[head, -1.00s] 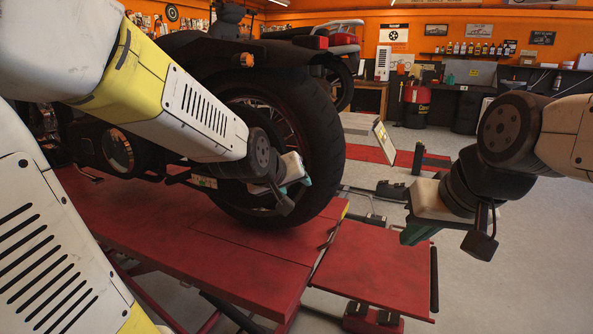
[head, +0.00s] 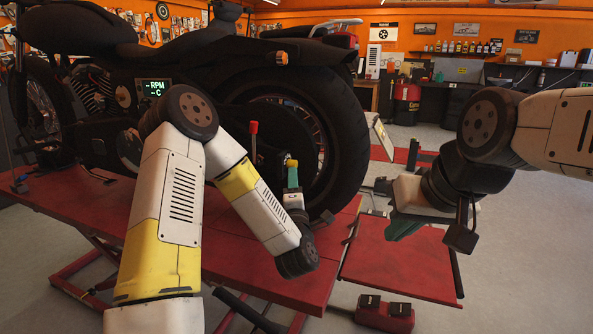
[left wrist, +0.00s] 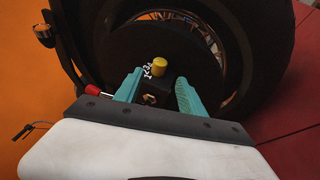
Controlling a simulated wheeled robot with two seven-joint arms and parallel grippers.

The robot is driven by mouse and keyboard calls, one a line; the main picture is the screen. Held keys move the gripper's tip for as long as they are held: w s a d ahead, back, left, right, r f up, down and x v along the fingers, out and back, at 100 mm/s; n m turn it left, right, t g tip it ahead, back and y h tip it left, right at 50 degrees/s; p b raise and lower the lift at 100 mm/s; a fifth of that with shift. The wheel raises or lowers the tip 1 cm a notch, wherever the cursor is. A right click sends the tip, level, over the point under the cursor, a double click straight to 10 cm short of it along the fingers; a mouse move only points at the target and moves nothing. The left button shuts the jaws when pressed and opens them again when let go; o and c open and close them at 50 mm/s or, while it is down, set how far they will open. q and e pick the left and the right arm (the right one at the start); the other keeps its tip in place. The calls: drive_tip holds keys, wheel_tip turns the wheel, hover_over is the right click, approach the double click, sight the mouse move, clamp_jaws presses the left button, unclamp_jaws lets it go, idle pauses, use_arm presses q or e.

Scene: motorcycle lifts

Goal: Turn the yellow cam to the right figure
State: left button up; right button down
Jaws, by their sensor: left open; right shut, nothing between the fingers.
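The yellow cam (left wrist: 159,65) is a short round knob on top of a black block (left wrist: 155,92) in the left wrist view. White figures (left wrist: 148,69) are marked beside it, too small to read surely. In the head view the cam (head: 292,163) is a small yellow spot by the rear wheel. My left gripper (left wrist: 160,84) is open, its teal fingers on either side of the block, the cam just beyond the tips; contact cannot be told. In the head view the left gripper (head: 292,178) points up. My right gripper (head: 403,229) is shut and empty, far right of the cam.
A red-topped lever (head: 254,128) stands just left of the left gripper. The motorcycle's rear wheel (head: 345,130) is close behind. A display (head: 154,88) reads RPM and C. The red lift (head: 80,212) lies below. A red footswitch (head: 385,312) is on the floor.

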sight(292, 164)
use_arm(q)
drive_tip(key=x, duration=0.6)
drive_tip(key=shift+w, duration=0.35)
drive_tip(key=shift+r, duration=0.1)
clamp_jaws()
